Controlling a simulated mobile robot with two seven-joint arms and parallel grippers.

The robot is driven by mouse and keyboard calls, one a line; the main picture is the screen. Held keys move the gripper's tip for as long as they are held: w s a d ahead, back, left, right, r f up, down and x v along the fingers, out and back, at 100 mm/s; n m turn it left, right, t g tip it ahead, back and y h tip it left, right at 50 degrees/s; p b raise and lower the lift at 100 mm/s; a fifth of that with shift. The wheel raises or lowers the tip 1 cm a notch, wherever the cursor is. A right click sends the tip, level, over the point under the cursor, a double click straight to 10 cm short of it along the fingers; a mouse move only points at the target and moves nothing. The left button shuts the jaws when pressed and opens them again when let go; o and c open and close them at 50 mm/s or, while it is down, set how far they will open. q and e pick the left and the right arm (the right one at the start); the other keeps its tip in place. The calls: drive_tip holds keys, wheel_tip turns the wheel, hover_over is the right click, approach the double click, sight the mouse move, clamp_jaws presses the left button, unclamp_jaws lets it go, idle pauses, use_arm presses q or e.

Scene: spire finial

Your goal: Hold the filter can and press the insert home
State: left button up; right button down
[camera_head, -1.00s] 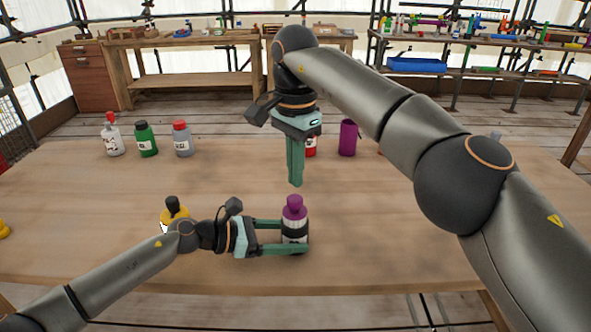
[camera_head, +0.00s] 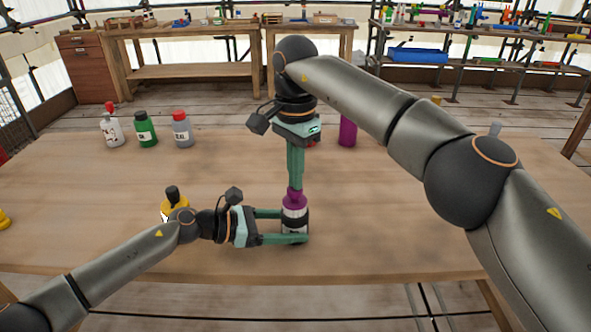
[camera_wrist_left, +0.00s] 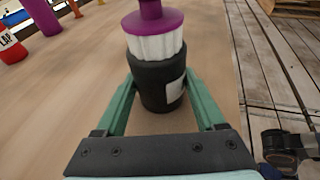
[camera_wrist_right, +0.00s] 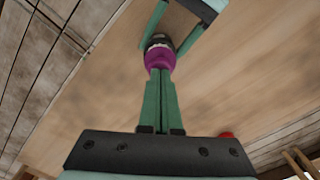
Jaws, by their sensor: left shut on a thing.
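The filter can (camera_head: 295,224) is dark with a white label and stands upright near the table's front edge. My left gripper (camera_head: 296,228) is shut on it from the left, one finger on each side, as the left wrist view (camera_wrist_left: 158,88) shows. The insert has a purple top (camera_head: 294,200) and a white pleated body (camera_wrist_left: 157,46). It sits upright in the can's mouth, with part of the pleats showing above the rim. My right gripper (camera_head: 296,187) points down above it, fingers together, tips at the purple top (camera_wrist_right: 159,58). Whether they touch is unclear.
A yellow bottle (camera_head: 174,205) with a black top stands behind my left wrist. White, green (camera_head: 145,129) and grey bottles stand at the back left. A purple cylinder (camera_head: 347,132) stands at the back, right of my right gripper.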

idle(0.4)
use_arm(q)
drive_tip(key=o, duration=1)
drive_tip(key=shift+c, duration=0.2)
